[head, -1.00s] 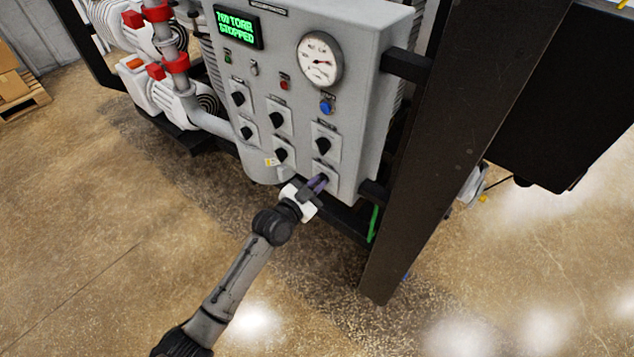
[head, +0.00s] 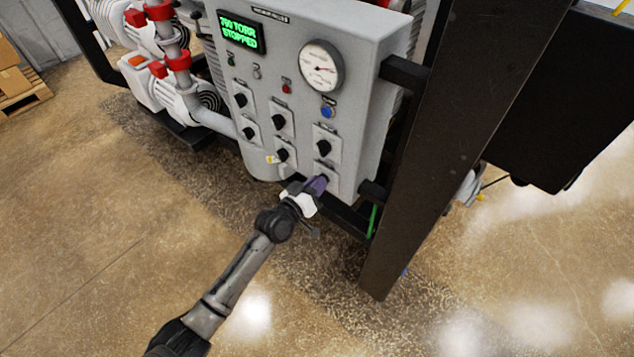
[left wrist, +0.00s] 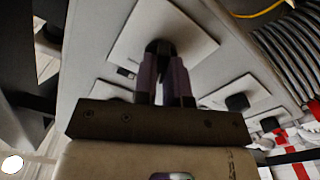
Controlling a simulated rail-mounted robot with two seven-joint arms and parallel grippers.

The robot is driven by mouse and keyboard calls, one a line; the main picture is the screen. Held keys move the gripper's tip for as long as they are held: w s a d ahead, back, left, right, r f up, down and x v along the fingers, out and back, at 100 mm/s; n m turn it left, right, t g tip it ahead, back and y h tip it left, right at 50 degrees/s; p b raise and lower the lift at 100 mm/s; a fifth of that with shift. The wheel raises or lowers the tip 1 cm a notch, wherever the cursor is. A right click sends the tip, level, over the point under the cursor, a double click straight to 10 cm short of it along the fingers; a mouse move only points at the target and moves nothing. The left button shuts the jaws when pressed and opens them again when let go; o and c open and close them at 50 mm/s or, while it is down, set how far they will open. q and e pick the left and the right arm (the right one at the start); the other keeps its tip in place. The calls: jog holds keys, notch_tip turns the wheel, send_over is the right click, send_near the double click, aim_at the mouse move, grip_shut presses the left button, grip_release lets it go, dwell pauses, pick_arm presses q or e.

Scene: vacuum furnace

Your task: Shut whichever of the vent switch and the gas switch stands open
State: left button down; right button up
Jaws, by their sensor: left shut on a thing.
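The grey control panel (head: 358,105) carries several black rotary switches on pale square plates. My left gripper (head: 318,184) is at the lowest right switch, and its purple fingers mostly cover that switch. In the left wrist view the fingers (left wrist: 165,75) are shut on its black knob (left wrist: 159,46), in front of the pale plate (left wrist: 192,38). Another switch (head: 323,147) sits directly above it, and a lower middle switch (head: 282,154) is to its left. The labels are too small to read, so I cannot tell which are vent and gas. My right gripper is out of view.
A green display (head: 241,32) reads about 760 TORR, STOPPED. A round gauge (head: 321,66) and a blue button (head: 327,112) are above the switches. A dark upright post (head: 450,150) stands close right of the panel. The floor in front is clear.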

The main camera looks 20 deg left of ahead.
pick_arm(q)
jog(key=shift+n, duration=0.6)
jog(key=c, duration=1.2)
grip_release()
jog(key=p+v, duration=0.1)
jog(key=v, duration=1.2)
jog(key=shift+s+a, duration=0.2)
jog(key=shift+s, duration=0.15)
